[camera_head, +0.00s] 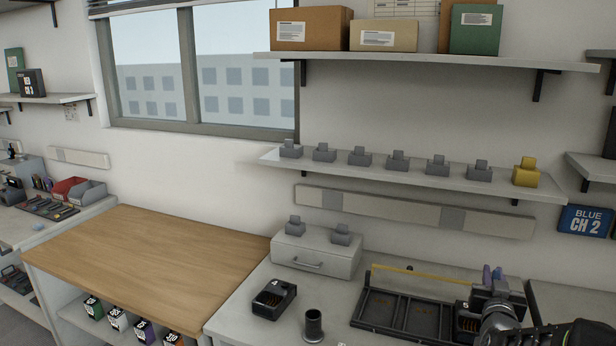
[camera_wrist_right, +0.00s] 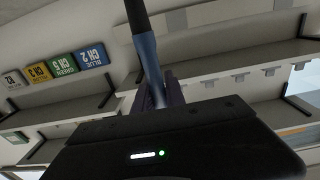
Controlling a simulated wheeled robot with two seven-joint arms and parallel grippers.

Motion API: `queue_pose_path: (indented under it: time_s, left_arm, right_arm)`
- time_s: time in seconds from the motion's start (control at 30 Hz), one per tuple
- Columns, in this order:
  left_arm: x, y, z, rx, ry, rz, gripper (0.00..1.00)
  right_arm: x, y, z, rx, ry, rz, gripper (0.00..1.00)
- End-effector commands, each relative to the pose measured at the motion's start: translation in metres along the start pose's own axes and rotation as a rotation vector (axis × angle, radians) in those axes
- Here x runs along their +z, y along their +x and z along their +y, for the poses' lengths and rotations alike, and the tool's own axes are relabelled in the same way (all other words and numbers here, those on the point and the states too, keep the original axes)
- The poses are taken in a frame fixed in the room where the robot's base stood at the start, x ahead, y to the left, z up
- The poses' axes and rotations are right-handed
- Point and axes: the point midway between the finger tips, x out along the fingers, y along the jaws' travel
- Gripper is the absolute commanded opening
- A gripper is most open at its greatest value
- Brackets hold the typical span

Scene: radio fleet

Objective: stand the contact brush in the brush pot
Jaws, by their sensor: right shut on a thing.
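The contact brush (camera_wrist_right: 148,62), with a blue-grey shaft and a black end, is held in my right gripper (camera_wrist_right: 166,92) in the right wrist view. The right gripper also shows in the head view (camera_head: 492,276), at the lower right over the right end of the dark tray. There the brush is hard to make out between the fingers. The brush pot (camera_head: 313,327), a small dark upright cylinder, stands on the grey bench at the bottom centre, well left of the gripper and apart from it. My left gripper is not in view.
A dark compartment tray (camera_head: 398,317) lies between pot and gripper, with a thin yellow strip (camera_head: 415,273) at its back. A black charger-like box (camera_head: 273,299) sits left of the pot. A grey drawer unit (camera_head: 316,257) stands behind. The wooden bench top (camera_head: 150,255) is clear.

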Motion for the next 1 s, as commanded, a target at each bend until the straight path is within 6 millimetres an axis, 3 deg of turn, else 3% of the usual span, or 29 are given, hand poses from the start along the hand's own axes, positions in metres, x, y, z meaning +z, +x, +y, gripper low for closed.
queue_pose_path:
  time_s: [0.37, 0.7, 0.9, 1.0]
  left_arm:
    - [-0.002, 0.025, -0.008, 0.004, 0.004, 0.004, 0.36]
    - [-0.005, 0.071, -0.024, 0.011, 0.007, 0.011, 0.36]
    - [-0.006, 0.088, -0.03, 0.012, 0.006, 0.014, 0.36]
    - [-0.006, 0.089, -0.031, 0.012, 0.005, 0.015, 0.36]
  right_arm:
    - [0.067, -0.051, -0.081, -0.135, -0.001, -0.004, 0.0]
    - [0.169, -0.152, -0.195, -0.373, 0.001, -0.004, 0.0]
    - [0.202, -0.181, -0.228, -0.449, 0.0, 0.001, 0.0]
    - [0.204, -0.182, -0.232, -0.456, -0.001, 0.003, 0.0]
